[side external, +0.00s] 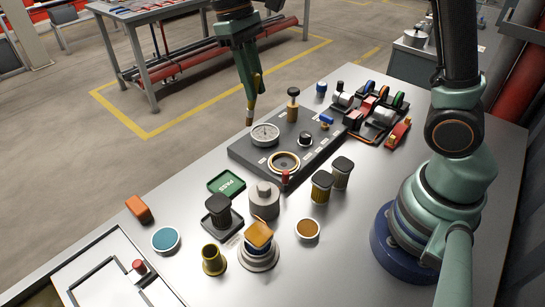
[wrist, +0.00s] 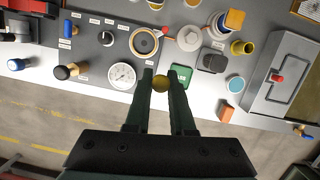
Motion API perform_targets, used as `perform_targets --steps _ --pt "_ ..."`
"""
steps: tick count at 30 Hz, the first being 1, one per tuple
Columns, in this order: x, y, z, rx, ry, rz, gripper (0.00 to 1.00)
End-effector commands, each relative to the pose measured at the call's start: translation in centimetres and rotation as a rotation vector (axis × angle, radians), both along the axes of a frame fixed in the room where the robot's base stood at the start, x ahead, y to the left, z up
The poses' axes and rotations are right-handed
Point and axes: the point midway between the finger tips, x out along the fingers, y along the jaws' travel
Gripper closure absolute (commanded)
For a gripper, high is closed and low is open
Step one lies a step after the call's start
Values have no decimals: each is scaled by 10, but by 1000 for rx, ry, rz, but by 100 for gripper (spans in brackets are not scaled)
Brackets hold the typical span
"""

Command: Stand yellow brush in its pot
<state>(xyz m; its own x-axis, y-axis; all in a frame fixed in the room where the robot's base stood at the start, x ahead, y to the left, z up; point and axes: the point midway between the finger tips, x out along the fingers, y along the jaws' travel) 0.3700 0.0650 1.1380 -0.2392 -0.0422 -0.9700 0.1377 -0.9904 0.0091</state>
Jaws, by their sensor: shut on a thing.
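My gripper (side external: 250,78) is shut on the yellow brush (side external: 251,106) and holds it in the air, above and behind the far edge of the dark control panel. The brush hangs down, slightly tilted, with its lower end near the gauge in the picture. In the wrist view the round yellow end of the brush (wrist: 160,84) shows between the two fingers (wrist: 161,74). A small open yellow pot (side external: 213,261) stands upright near the front of the table, well apart from the brush. It also shows at the upper right in the wrist view (wrist: 240,48).
The control panel (side external: 246,151) carries a white gauge (side external: 265,134), knobs and levers. A green PASS plate (side external: 227,184), a teal round dish (side external: 166,239), an orange block (side external: 138,208), a grey cylinder (side external: 264,202) and an orange-topped piece (side external: 259,236) crowd the area around the pot.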

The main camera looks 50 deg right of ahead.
Motion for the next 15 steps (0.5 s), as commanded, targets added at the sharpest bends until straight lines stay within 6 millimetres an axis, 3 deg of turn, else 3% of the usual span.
perform_targets --steps 8,15 --pt "-13 81 -5 5 78 305 100" --pt "-50 169 -10 -19 147 580 100"
